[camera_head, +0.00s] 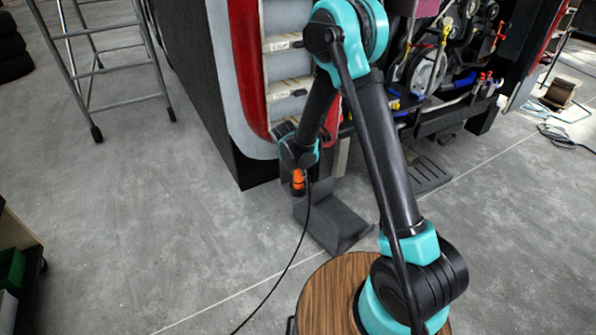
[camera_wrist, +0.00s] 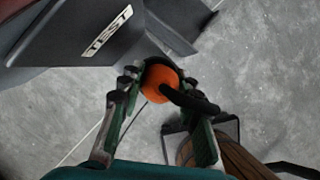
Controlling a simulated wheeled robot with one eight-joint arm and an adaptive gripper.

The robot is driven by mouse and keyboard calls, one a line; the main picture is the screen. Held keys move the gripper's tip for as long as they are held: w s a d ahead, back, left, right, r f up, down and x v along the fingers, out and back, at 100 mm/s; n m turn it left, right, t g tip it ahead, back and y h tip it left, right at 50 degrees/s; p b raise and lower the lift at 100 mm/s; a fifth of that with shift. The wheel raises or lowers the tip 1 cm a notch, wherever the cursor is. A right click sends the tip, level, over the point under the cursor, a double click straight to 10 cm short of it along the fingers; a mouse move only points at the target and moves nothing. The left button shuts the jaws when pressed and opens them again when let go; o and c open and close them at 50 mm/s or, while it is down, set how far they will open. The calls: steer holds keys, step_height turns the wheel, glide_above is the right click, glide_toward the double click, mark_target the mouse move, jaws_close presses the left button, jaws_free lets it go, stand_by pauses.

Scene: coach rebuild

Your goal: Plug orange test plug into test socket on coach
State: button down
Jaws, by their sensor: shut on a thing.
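The orange test plug (camera_wrist: 158,83) is held between the fingers of my gripper (camera_wrist: 160,92) in the wrist view. A black cable runs from it. In the head view, the orange plug (camera_head: 298,180) shows below my gripper (camera_head: 298,168), beside the lower corner of the coach (camera_head: 248,100). A white TEST label (camera_wrist: 107,30) is on a dark grey panel up and left of the plug in the wrist view. I cannot make out the socket opening; the plug and fingers cover the area beside the label. I cannot tell whether the plug touches the panel.
A dark grey angular piece (camera_head: 335,222) is at floor level just right of the plug. The black cable (camera_head: 287,265) trails down across the floor. A metal ladder (camera_head: 95,70) stands at left. The open engine bay (camera_head: 440,70) is at right.

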steer(key=shift+f, duration=0.6)
steer(key=shift+r, duration=0.8)
steer(key=shift+f, duration=0.8)
stand_by(0.9)
steer(key=c, duration=1.3)
jaws_free()
steer(key=shift+c, duration=0.2)
steer(key=shift+r, duration=0.1)
steer(key=v, duration=1.1)
